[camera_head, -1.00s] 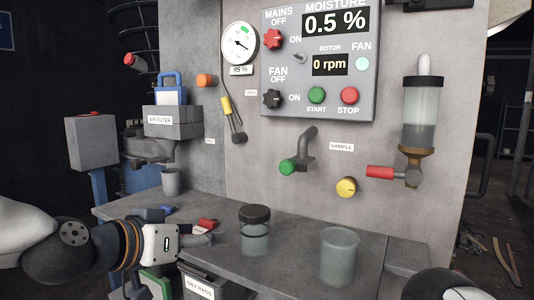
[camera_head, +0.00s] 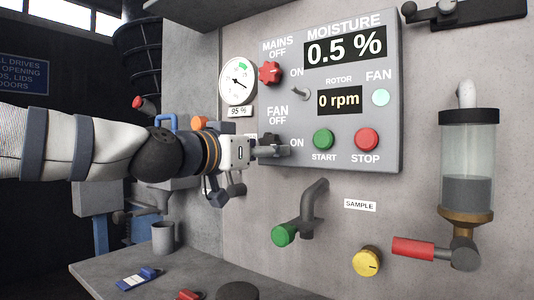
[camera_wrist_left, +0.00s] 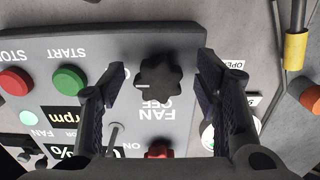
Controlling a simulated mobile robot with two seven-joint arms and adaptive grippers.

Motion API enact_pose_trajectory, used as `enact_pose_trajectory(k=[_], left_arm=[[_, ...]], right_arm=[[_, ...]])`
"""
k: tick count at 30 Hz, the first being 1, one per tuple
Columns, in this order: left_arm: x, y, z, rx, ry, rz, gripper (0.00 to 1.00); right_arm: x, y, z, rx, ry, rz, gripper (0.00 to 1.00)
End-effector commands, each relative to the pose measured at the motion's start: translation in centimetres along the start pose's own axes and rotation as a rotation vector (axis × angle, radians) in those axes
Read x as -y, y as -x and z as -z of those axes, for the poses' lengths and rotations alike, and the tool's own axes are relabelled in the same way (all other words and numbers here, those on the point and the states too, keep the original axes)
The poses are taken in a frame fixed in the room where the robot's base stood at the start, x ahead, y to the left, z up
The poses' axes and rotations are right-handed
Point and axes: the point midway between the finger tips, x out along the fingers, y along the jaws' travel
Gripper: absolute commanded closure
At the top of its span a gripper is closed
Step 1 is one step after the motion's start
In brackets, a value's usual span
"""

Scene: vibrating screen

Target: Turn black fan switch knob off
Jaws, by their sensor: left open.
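The black fan switch knob (camera_wrist_left: 159,82) shows in the left wrist view, star-shaped, on the grey control panel (camera_head: 390,100) beside the FAN OFF label. A small white mark shows at its edge on the ON side. My left gripper (camera_head: 284,151) is in front of the panel at this knob, and in the head view it partly hides the knob (camera_head: 269,138). In the wrist view its two dark fingers are apart, one on each side of the knob, with gaps visible; contact cannot be made out. My right gripper is out of view.
The red mains knob (camera_head: 270,73) sits just above, with a small toggle lever (camera_head: 306,101) nearby. Green START (camera_head: 323,139) and red STOP (camera_head: 367,139) buttons lie to the right. A green-handled tap (camera_head: 286,235) projects below. A round gauge (camera_head: 238,80) is at left.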

Motion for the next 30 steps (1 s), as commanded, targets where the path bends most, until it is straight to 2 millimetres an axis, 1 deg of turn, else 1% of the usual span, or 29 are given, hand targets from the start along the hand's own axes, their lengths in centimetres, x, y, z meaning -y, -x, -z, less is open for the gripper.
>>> enact_pose_trajectory(k=[1, 4, 11, 14, 15, 17, 18, 25, 30], left_arm=[[-0.03, -0.6, 0.0, 0.0, -0.001, 0.0, 0.43], [-0.09, -1.19, 0.08, -0.001, -0.001, -0.001, 0.43], [-0.08, -1.26, 0.16, -0.002, -0.001, -0.001, 0.43], [-0.08, -1.25, 0.15, -0.002, -0.001, -0.001, 0.63], [-0.08, -1.25, 0.15, -0.002, -0.001, -0.001, 0.72], [-0.05, -1.24, 0.15, -0.002, -0.001, 0.0, 0.86], [-0.03, -1.24, 0.15, -0.002, -0.001, 0.0, 0.88], [0.02, -1.21, 0.2, -0.003, 0.015, 0.002, 0.88], [-0.03, -1.15, 0.36, -0.005, 0.079, 0.003, 0.88]], right_arm=[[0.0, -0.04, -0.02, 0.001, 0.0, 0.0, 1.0], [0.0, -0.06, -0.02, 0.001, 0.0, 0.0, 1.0], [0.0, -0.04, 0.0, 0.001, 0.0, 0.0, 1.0], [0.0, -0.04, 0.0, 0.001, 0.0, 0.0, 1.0], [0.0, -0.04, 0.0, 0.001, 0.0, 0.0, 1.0], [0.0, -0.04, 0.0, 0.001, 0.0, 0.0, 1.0], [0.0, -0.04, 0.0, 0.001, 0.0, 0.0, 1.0], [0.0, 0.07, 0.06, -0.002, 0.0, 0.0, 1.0], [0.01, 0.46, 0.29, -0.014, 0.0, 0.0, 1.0]])
